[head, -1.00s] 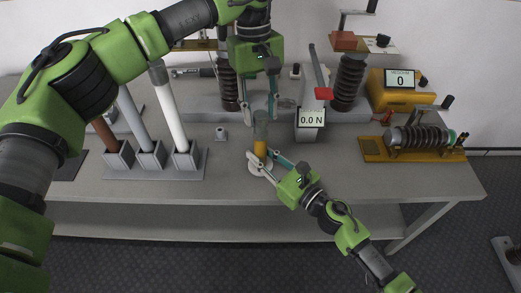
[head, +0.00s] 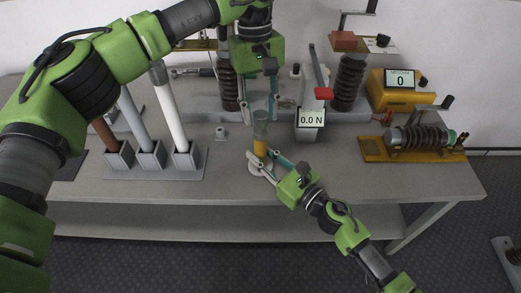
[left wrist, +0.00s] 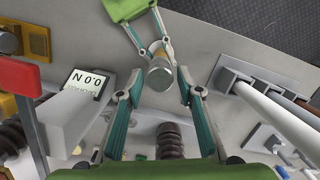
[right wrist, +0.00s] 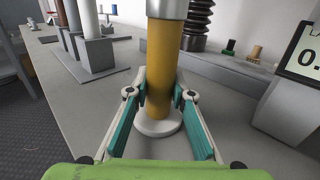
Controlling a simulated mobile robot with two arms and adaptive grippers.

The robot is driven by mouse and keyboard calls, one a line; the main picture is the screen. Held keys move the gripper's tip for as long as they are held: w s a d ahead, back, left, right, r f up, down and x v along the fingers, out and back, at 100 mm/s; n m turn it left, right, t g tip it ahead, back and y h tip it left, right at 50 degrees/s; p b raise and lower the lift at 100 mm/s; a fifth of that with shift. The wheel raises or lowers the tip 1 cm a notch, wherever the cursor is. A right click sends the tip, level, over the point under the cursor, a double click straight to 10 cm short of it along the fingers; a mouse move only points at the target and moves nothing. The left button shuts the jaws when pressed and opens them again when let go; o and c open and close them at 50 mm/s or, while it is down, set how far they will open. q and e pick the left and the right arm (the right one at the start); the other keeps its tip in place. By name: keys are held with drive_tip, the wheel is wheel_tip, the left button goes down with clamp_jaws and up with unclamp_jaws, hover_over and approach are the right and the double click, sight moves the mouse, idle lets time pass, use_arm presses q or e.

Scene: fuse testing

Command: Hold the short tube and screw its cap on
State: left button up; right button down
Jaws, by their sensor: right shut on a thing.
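The short tube (head: 260,147) is orange-yellow and stands upright in a round white base on the table. It also shows close up in the right wrist view (right wrist: 163,70). A grey metal cap (head: 260,124) sits on its top end; in the left wrist view I see the cap (left wrist: 160,75) from above. How far it is threaded cannot be seen. My right gripper (right wrist: 161,88) is shut on the tube's lower part, just above the base. My left gripper (head: 260,112) points down from above, its fingers spread on either side of the cap and apart from it.
The force display (head: 311,118) reading 0.0 N stands close on the right. Three rods in grey sockets (head: 150,157) stand on the left. A dark ribbed insulator (head: 229,88) stands behind. The yellow meter (head: 400,90) is at right. The table front is mostly clear.

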sight(258, 110)
drive_tip(key=shift+f, duration=0.1)
use_arm(q)
drive_tip(key=shift+w+a+r, duration=0.1)
drive_tip(key=shift+w+r, duration=0.1)
drive_tip(key=shift+r, duration=0.95)
drive_tip(key=shift+w+a+r, duration=0.1)
drive_tip(key=shift+w+r, duration=0.05)
drive_tip(key=shift+r, duration=1.05)
drive_tip(key=shift+w+r, duration=0.2)
drive_tip(key=shift+r, duration=0.95)
use_arm(e)
drive_tip(key=c, duration=1.7)
unclamp_jaws()
drive_tip(key=shift+s+d, duration=0.1)
drive_tip(key=shift+d, duration=0.05)
use_arm(q)
drive_tip(key=shift+f, duration=0.25)
use_arm(e)
drive_tip(key=shift+v, duration=1.45)
use_arm(q)
drive_tip(key=shift+f+b, duration=0.5)
drive_tip(key=shift+b, duration=0.15)
use_arm(e)
drive_tip(key=shift+v, duration=2.85)
